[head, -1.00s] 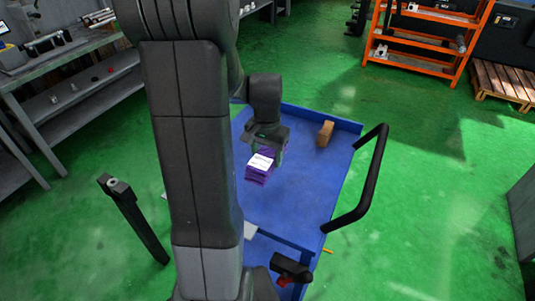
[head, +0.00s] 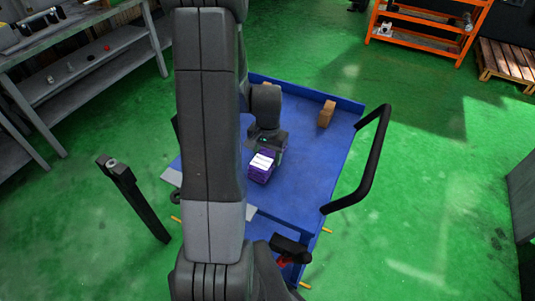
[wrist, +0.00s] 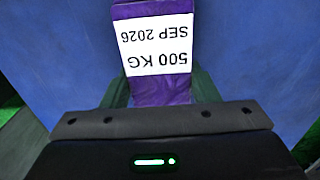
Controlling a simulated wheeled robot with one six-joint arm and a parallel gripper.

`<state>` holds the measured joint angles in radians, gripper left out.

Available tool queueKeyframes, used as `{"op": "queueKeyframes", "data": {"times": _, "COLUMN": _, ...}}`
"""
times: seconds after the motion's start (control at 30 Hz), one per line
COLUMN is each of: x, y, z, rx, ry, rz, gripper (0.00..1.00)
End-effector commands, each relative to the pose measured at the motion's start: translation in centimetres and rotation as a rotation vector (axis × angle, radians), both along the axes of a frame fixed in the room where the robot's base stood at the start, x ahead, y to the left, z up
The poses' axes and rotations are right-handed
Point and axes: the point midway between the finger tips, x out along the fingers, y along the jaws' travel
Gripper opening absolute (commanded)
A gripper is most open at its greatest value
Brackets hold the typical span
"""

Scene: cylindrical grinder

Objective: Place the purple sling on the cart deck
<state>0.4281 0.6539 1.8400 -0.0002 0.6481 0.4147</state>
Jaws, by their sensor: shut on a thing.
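The purple sling (head: 261,168) is a folded purple bundle with a white label. In the head view it is at my gripper (head: 268,152), over the blue cart deck (head: 308,160). In the wrist view the sling (wrist: 160,88) extends out from between the green fingers, its label reading "500 KG SEP 2026" upside down. My gripper is shut on the sling. The deck (wrist: 255,60) fills the background there. I cannot tell whether the sling touches the deck.
A brown block (head: 326,114) stands near the deck's far right edge. The black cart handle (head: 372,165) rises at the right. A grey workbench (head: 75,50) is at left, an orange shelf (head: 420,30) at the back. A dark post (head: 133,198) stands left of the cart. Green floor is clear at right.

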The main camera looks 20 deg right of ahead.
Motion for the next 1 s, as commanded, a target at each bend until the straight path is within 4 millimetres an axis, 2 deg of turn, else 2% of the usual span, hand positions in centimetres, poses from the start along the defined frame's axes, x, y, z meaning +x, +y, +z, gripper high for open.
{"op": "queueKeyframes", "data": {"times": 0.33, "x": 0.0, "y": 0.0, "z": -0.5, "rx": -0.001, "ry": -0.001, "rz": 0.0, "gripper": 0.23}}
{"op": "queueKeyframes", "data": {"times": 0.37, "x": 0.0, "y": 0.0, "z": -0.3, "rx": -0.001, "ry": -0.001, "rz": 0.0, "gripper": 0.6}}
{"op": "queueKeyframes", "data": {"times": 0.43, "x": 0.0, "y": 0.0, "z": -0.3, "rx": -0.001, "ry": -0.001, "rz": 0.0, "gripper": 0.74}}
{"op": "queueKeyframes", "data": {"times": 0.47, "x": 0.0, "y": 0.0, "z": -0.3, "rx": 0.0, "ry": 0.0, "rz": 0.0, "gripper": 0.76}}
{"op": "queueKeyframes", "data": {"times": 0.77, "x": 0.0, "y": 0.0, "z": -0.1, "rx": -0.001, "ry": -0.001, "rz": 0.0, "gripper": 0.76}}
{"op": "queueKeyframes", "data": {"times": 0.87, "x": 0.1, "y": 0.0, "z": 0.4, "rx": -0.001, "ry": -0.002, "rz": 0.0, "gripper": 0.76}}
{"op": "queueKeyframes", "data": {"times": 1.0, "x": 0.1, "y": -0.1, "z": 2.4, "rx": -0.003, "ry": -0.005, "rz": 0.0, "gripper": 0.76}}
